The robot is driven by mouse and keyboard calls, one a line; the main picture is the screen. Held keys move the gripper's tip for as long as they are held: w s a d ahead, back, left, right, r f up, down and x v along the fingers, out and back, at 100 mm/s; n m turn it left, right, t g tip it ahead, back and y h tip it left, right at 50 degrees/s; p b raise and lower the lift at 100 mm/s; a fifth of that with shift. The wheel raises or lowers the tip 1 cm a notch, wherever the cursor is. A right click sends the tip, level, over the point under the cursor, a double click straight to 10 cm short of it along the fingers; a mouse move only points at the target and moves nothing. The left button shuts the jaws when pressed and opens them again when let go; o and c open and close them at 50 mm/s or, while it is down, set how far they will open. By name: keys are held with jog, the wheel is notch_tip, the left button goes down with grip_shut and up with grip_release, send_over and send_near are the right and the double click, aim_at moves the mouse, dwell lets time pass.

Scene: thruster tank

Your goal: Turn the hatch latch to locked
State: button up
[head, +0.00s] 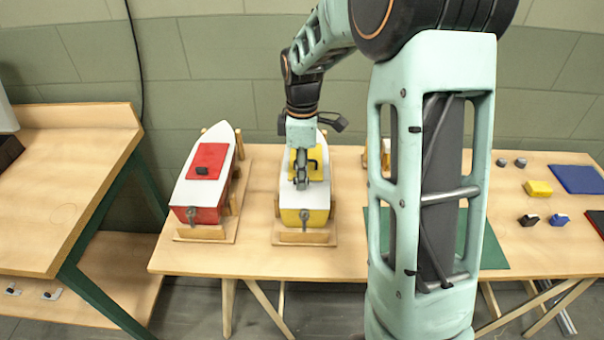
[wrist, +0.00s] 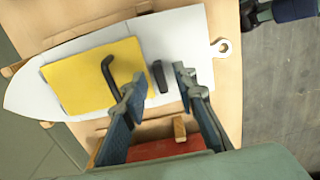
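A white boat with a yellow hull (head: 304,217) rests in a wooden cradle on the bench. Its yellow hatch cover (wrist: 88,75) carries a bent black handle (wrist: 109,72). A short dark latch (wrist: 160,76) stands on the white deck just beside the hatch's edge, roughly parallel to that edge and not visibly over the hatch. My gripper (wrist: 160,86) is open above the deck, its fingertips on either side of the latch and a gap showing on both sides. In the head view my gripper (head: 301,182) hides the latch. A metal eyelet (wrist: 221,46) sticks out at the stern.
A red and white boat (head: 202,180) stands to the left in its own cradle. Something partly hidden (head: 385,155) is behind my arm. Several small blocks, a blue panel (head: 577,179) and a green mat (head: 492,246) lie on the right. Another bench (head: 60,200) is at left.

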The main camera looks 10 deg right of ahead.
jog(key=shift+f, duration=0.2)
jog(key=shift+c, duration=0.2)
grip_shut()
